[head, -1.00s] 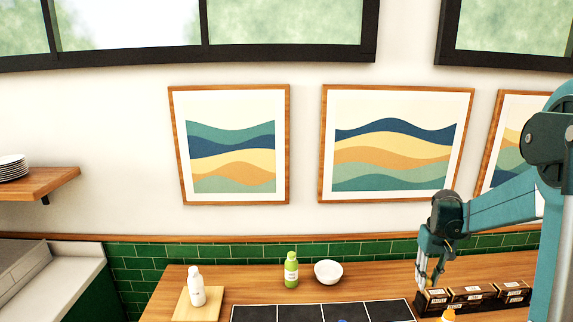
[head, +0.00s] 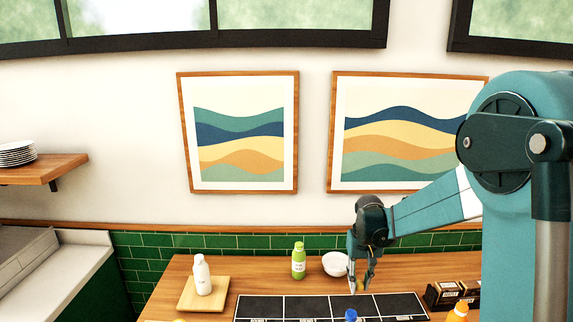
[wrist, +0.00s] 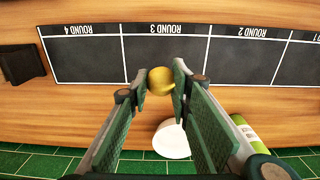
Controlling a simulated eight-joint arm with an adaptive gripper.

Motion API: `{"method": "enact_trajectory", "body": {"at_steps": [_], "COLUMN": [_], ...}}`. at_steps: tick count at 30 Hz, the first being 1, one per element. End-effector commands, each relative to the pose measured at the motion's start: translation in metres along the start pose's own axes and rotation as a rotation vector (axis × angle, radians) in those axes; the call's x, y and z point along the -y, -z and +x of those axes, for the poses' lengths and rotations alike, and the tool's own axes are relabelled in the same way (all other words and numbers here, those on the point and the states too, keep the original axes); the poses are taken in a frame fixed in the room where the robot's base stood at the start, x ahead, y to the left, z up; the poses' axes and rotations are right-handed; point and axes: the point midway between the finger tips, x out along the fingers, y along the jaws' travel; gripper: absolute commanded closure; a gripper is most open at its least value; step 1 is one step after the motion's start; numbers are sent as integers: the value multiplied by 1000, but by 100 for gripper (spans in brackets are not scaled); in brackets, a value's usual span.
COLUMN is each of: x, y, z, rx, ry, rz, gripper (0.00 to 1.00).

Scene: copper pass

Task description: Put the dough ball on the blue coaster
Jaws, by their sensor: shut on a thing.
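The dough ball (wrist: 160,80) is a yellowish round lump between my fingertips in the wrist view. My gripper (wrist: 161,82) is shut on it. In the head view my gripper (head: 361,289) points down in front of the white bowl, over the back edge of the black mat, with a small yellowish bit of the ball between the fingers. I cannot make out a blue coaster in either view. A small rounded blue thing (head: 351,315) shows at the bottom edge of the head view, cut off, and I cannot tell what it is.
A white bowl (head: 335,264) and a green bottle (head: 298,261) stand behind the black mat (head: 305,308) with marked panels. A white bottle (head: 201,276) stands on a wooden board (head: 186,296). Dark boxes (head: 443,294) and an orange-topped bottle (head: 459,311) are at right.

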Motion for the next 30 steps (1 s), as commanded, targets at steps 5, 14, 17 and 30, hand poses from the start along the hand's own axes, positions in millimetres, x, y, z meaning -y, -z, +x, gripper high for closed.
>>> {"method": "enact_trajectory", "body": {"at_steps": [5, 14, 17, 30], "x": [25, 34, 34, 34], "y": [-2, -3, -3, -2], "z": [8, 9, 9, 9], "rx": [0, 0, 0, 0], "ry": [0, 0, 0, 0], "rz": [-10, -11, -11, -11], "gripper": [93, 93, 93, 93]}}
